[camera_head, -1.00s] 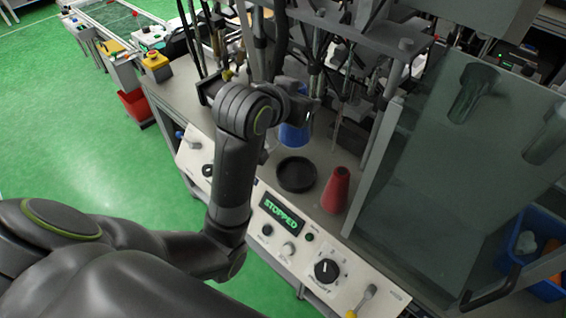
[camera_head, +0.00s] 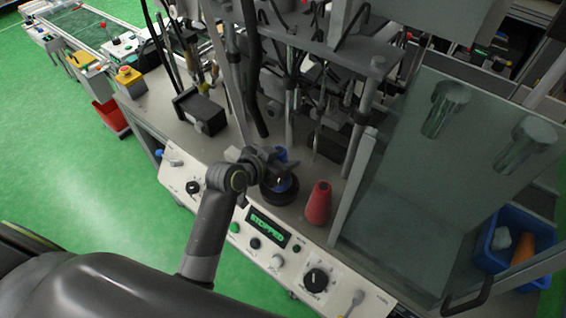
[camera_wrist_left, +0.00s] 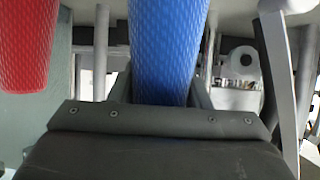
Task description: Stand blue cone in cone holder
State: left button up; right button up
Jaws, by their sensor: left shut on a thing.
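The blue cone (camera_head: 287,184) is gripped by my left gripper (camera_head: 276,166) in the head view. The gripper covers its middle, leaving blue showing above and below. The black round cone holder (camera_head: 279,197) is on the machine top, directly under the cone in this view. I cannot tell whether the cone's lower end touches the holder. In the left wrist view the blue cone (camera_wrist_left: 168,45) fills the middle, between my gripper's fingers. My right gripper is not in view.
A red cone (camera_head: 318,203) stands just right of the holder. It also shows in the left wrist view (camera_wrist_left: 26,42). The control panel (camera_head: 270,229) reads STOPPED along the front edge. Machine posts and cables are behind; a clear guard panel (camera_head: 415,190) is at right.

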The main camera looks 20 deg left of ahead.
pick_arm(q)
notch_tip(320, 180, down, 2)
jog(key=shift+f, duration=0.2)
jog(key=o, duration=1.1)
jog(key=shift+f, duration=0.1)
jog(key=shift+o, duration=0.2)
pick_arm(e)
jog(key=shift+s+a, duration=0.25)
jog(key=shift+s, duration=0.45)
